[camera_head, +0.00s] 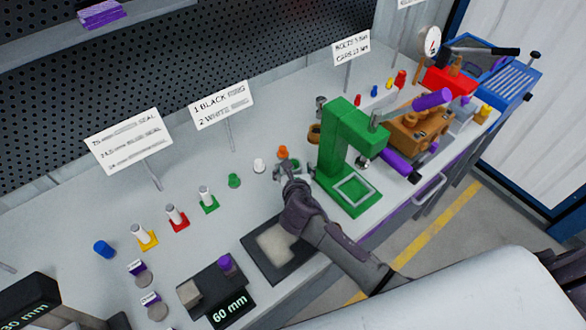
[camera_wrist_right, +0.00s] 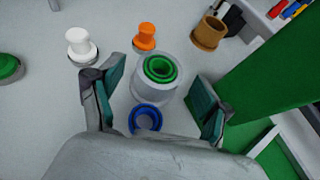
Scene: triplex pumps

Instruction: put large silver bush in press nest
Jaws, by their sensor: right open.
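The large silver bush (camera_wrist_right: 153,94) stands upright on the bench in the right wrist view, with green rings showing in its top. My right gripper (camera_wrist_right: 158,108) is open, with one finger on each side of the bush and apart from it. In the head view this gripper (camera_head: 291,174) is low over the bench, left of the green press (camera_head: 349,135), and largely hides the bush. The press nest (camera_head: 355,190) is the square frame on the press base. My left gripper is not clearly seen.
A blue ring (camera_wrist_right: 145,117) lies between my right fingers, close to the bush. A white spool (camera_wrist_right: 81,45), an orange part (camera_wrist_right: 145,37) and a brown bush (camera_wrist_right: 209,33) stand beyond. A brown pump body (camera_head: 418,130) sits right of the press. A dark tray (camera_head: 258,262) lies in front.

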